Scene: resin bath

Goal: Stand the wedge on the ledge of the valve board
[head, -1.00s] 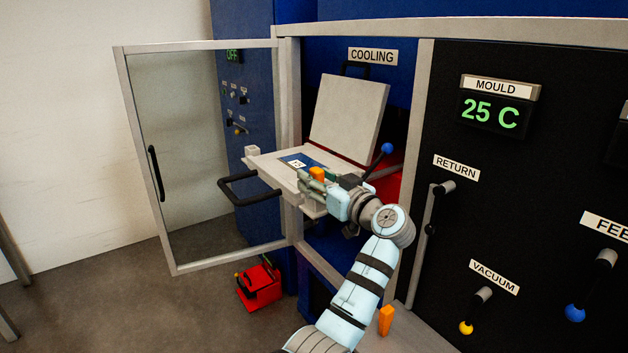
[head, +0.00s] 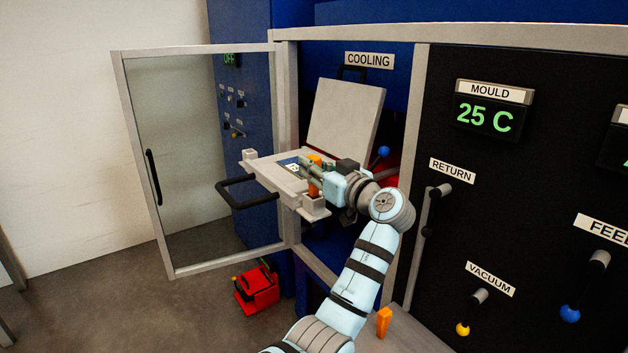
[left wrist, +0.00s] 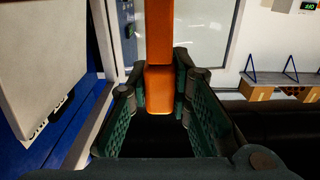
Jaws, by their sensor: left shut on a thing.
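My left gripper (head: 306,174) is shut on an orange wedge (head: 314,190), which shows above and below the fingers. In the left wrist view the orange wedge (left wrist: 159,40) runs upright between the green finger pads. It is over the near right corner of the open mould's pale lower plate (head: 262,165), above a small bracket; I cannot tell if they touch. A second orange wedge (head: 384,322) stands on the grey ledge (head: 404,336) below the black valve board (head: 500,170). My right gripper is not in view.
The glass door (head: 200,150) stands open at the left. The mould's lid (head: 345,118) is raised behind my gripper. A grey frame post (head: 410,170) divides the mould bay from the board. RETURN and VACUUM levers stick out over the ledge. A red box (head: 257,287) lies on the floor.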

